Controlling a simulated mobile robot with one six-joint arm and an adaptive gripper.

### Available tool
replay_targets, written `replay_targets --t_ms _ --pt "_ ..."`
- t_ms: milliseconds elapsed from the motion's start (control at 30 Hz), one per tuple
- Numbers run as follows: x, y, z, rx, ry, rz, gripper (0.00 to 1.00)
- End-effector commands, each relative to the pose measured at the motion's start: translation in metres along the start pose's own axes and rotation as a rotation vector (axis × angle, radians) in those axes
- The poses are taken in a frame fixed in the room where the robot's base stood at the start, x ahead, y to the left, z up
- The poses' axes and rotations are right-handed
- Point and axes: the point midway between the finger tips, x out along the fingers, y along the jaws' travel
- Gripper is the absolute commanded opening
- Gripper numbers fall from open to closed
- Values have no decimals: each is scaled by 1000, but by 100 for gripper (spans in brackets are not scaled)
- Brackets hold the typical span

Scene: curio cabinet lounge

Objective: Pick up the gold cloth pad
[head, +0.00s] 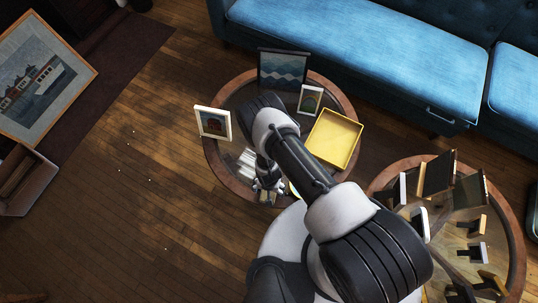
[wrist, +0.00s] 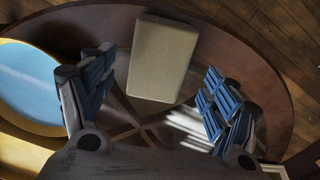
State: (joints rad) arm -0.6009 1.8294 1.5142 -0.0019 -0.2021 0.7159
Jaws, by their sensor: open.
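The gold cloth pad (wrist: 165,58) shows in the wrist view as a flat, dull beige-gold rectangle with rounded corners. It lies on the round glass-topped table with a wooden rim (wrist: 215,38), near the far rim. My gripper (wrist: 158,78) is open, with its blue-padded fingers spread to the left and right of the pad's near part. Nothing is between the fingers in their grip, and the gap to the pad in height is hard to tell. In the head view my gripper (head: 267,188) is over the table's near edge; I cannot make out the pad there.
A blue plate with a yellow rim (wrist: 28,85) is left of my gripper in the wrist view. The head view shows a yellow tray (head: 334,138), a white-framed picture (head: 213,122), a small frame (head: 311,99) and a dark frame (head: 282,70) on the same table.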

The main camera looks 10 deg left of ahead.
Motion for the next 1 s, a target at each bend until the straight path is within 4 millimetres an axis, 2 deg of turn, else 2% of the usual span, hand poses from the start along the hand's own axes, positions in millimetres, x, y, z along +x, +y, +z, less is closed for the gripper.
replay_targets --t_ms 33,100,200,433,1000 --pt "13 2 1 0 0 0 80" --pt "24 2 2 0 0 0 80" --pt "35 2 2 0 1 -1 80" --pt "35 2 1 0 0 0 80" --pt "35 2 1 0 0 0 43"
